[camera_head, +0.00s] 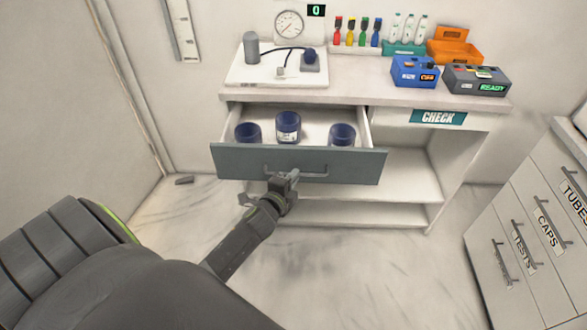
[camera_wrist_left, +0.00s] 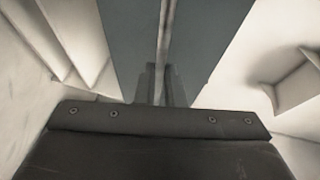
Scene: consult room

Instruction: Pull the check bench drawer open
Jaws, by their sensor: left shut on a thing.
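The check bench drawer (camera_head: 230,160) has a grey-blue front and stands pulled out from under the bench top (camera_head: 350,94). Several dark blue jars, one of them a blue jar with a white label (camera_head: 288,127), stand inside it. My left gripper (camera_head: 289,178) is shut on the bar handle (camera_head: 312,175) on the drawer front. In the left wrist view the two fingers (camera_wrist_left: 161,85) meet at the handle bar (camera_wrist_left: 163,40) in front of the drawer face (camera_wrist_left: 205,45). My right gripper is not in view.
A dial gauge board (camera_head: 280,70), colored bottles, an orange tray (camera_head: 455,50), a blue box (camera_head: 415,72) and a grey READY box (camera_head: 477,79) stand on the bench. Open shelves (camera_head: 400,180) lie below. A labeled cabinet (camera_head: 530,240) stands at right. The floor in front is clear.

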